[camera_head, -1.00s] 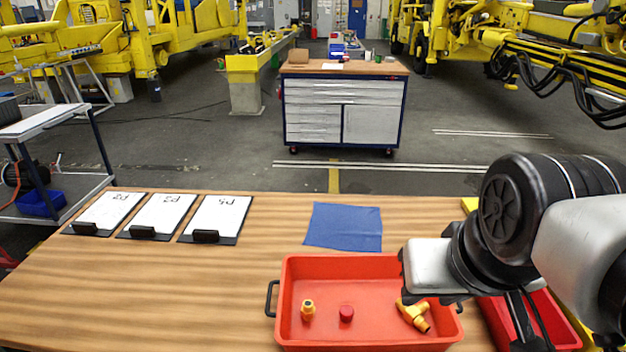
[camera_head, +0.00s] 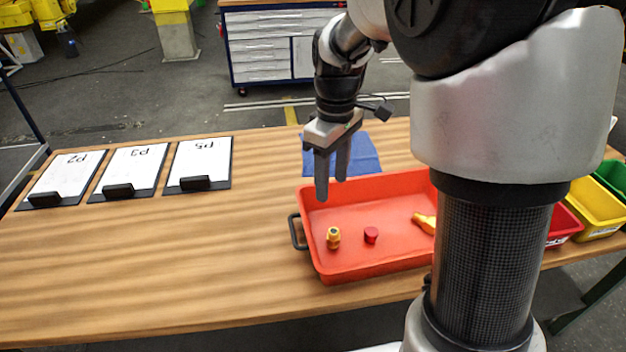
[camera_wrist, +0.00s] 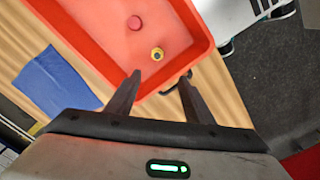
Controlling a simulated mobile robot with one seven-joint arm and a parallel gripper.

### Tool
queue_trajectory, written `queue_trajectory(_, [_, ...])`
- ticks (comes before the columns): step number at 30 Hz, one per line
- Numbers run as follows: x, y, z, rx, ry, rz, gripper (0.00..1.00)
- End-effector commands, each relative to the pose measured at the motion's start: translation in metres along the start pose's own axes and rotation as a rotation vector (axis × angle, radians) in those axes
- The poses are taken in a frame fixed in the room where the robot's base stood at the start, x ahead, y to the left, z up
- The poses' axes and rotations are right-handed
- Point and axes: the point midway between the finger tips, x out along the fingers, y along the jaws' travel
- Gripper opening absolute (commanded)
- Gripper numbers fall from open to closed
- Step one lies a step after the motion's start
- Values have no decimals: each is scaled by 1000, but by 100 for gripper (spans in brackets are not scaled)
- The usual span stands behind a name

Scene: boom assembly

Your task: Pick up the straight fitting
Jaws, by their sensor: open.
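The straight fitting (camera_head: 333,238), small and yellow-brass, stands in the left part of the red tray (camera_head: 375,268). In the wrist view the straight fitting (camera_wrist: 157,53) shows from above as a yellow ring with a dark centre, beyond the fingertips. My gripper (camera_head: 332,190) points down above the tray's back left part, above and behind the fitting. Its two fingers are apart with nothing between them. In the wrist view my gripper (camera_wrist: 160,80) is also open and empty.
A red cap (camera_head: 371,235) and a yellow branched fitting (camera_head: 425,223) lie in the tray, right of the straight fitting. A blue cloth (camera_head: 365,158) lies behind the tray. Clipboards (camera_head: 200,164) lie at left. Yellow (camera_head: 597,207) and green bins stand at right. The table's middle is clear.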

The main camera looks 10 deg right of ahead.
Motion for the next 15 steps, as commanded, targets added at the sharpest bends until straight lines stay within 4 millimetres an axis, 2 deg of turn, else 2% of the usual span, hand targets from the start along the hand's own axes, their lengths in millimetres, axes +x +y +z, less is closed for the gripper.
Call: queue_trajectory(15, [103, 0, 1, -2, -5, -3, 48])
